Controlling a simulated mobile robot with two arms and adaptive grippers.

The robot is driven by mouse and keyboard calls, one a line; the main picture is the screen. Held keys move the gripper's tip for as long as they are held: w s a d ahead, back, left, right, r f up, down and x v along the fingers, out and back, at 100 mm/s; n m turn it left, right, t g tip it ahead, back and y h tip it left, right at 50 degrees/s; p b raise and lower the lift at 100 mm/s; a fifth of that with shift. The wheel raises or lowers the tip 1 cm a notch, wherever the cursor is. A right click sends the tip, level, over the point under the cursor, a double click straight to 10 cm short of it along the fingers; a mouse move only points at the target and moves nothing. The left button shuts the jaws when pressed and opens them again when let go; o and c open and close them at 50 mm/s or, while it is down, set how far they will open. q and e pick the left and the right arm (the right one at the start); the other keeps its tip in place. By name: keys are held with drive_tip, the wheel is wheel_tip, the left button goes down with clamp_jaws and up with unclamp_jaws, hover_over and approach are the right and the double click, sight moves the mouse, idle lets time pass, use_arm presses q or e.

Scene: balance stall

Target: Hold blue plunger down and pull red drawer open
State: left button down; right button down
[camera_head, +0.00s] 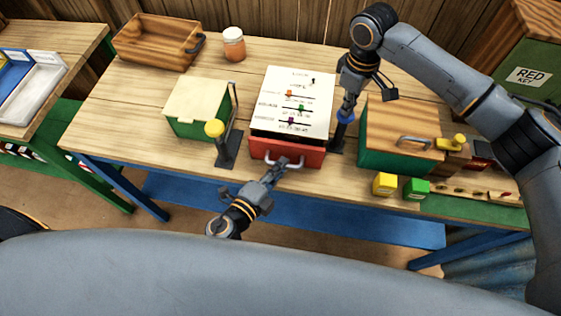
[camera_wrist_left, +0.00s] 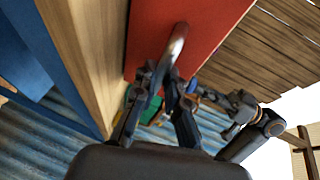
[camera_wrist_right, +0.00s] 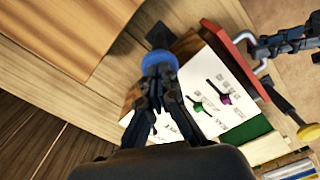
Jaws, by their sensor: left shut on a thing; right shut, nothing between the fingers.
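The red drawer (camera_head: 290,150) sits under a white board in a box at the table's front edge; its front also shows in the left wrist view (camera_wrist_left: 190,30). My left gripper (camera_head: 277,174) is shut on the drawer's metal handle (camera_head: 285,163), which shows between its fingers in the left wrist view (camera_wrist_left: 177,45). The blue plunger (camera_head: 346,115) stands to the right of the box on a dark base. My right gripper (camera_head: 349,98) is shut and empty, pointing down with its fingertips at the blue knob (camera_wrist_right: 160,63). I cannot tell how far the plunger is pressed.
A yellow-topped plunger (camera_head: 214,129) and a green box (camera_head: 200,106) stand to the left. A wood-topped green box (camera_head: 400,128) is close on the right, with yellow (camera_head: 385,184) and green (camera_head: 416,188) blocks in front. A wooden tray (camera_head: 157,41) and jar (camera_head: 234,44) stand behind.

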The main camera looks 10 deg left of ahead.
use_arm(q)
drive_tip(key=s, duration=0.9)
drive_tip(key=shift+s, duration=0.35)
drive_tip(key=c, duration=1.4)
unclamp_jaws()
drive_tip(key=shift+o, duration=0.2)
drive_tip(key=v, duration=1.2)
